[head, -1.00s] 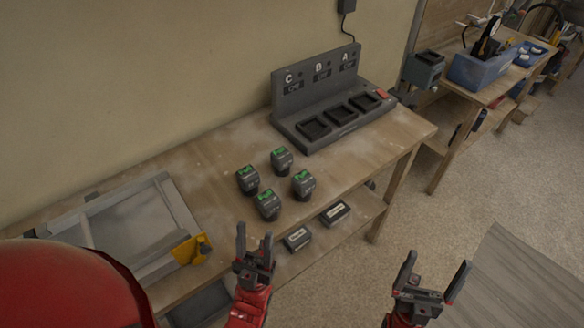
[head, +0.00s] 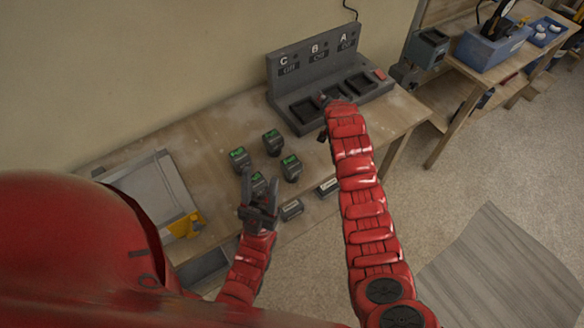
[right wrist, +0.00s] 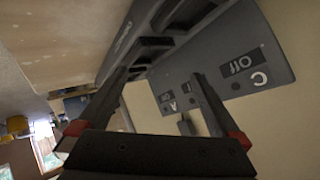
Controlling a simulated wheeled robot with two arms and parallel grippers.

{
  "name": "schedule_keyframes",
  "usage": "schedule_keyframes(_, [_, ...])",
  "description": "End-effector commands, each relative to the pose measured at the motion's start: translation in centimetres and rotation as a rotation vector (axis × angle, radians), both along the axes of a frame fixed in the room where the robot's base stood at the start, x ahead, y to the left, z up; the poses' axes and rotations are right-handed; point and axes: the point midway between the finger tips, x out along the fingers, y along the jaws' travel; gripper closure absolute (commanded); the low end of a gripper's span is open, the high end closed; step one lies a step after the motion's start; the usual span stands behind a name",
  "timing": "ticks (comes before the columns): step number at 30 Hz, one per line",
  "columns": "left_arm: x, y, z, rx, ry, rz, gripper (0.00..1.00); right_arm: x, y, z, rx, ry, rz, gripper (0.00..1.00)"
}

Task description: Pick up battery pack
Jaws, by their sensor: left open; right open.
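Several dark battery packs with green-lit tops stand in a cluster on the wooden bench: left (head: 239,162), back (head: 272,143), right (head: 291,169) and front (head: 258,181). My left gripper (head: 260,184) is open, pointing up the picture at the front pack and partly covering it; I cannot tell whether they touch. A grey charging station (head: 314,64) with bays marked C, B and A stands at the back right. My right arm reaches over it. My right gripper (right wrist: 166,72) is open and empty near the station (right wrist: 185,50); the arm mostly hides it in the head view.
A framed grey panel (head: 150,188) with a yellow tool (head: 184,225) lies at the bench's left. Labelled dark boxes (head: 291,210) sit on the lower shelf. A second bench with a blue bin (head: 492,48) stands at right. The bench between panel and packs is clear.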

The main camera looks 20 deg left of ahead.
Motion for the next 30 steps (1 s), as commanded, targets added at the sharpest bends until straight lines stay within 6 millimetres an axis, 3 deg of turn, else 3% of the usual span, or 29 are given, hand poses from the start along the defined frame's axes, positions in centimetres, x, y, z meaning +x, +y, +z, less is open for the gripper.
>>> schedule_keyframes(1, [0.0,0.0,0.0,0.0,0.0,0.0,0.5,-1.1,1.8,0.6,0.003,0.112,-0.028,0.0])
schedule_keyframes(6, [0.0,0.0,0.0,0.0,0.0,0.0,0.5,-8.3,4.8,2.0,-0.019,0.523,-0.173,0.0])
schedule_keyframes(12, [0.0,0.0,0.0,0.0,0.0,0.0,0.5,-16.9,6.2,4.9,-0.077,0.851,-0.294,0.0])
schedule_keyframes(15, [0.0,0.0,0.0,0.0,0.0,0.0,0.5,-19.2,6.4,5.8,-0.1,0.929,-0.324,0.0])
schedule_keyframes(20, [0.0,0.0,0.0,0.0,0.0,0.0,0.5,-20.2,6.3,4.9,-0.114,0.963,-0.338,0.0])
schedule_keyframes(27, [0.0,0.0,-1.5,0.0,0.0,0.0,0.5,-20.2,6.3,0.6,-0.109,0.963,-0.336,0.0])
schedule_keyframes(30, [0.0,0.0,-3.7,0.0,0.0,0.0,0.5,-20.2,6.4,-2.0,-0.108,0.961,-0.334,0.0])
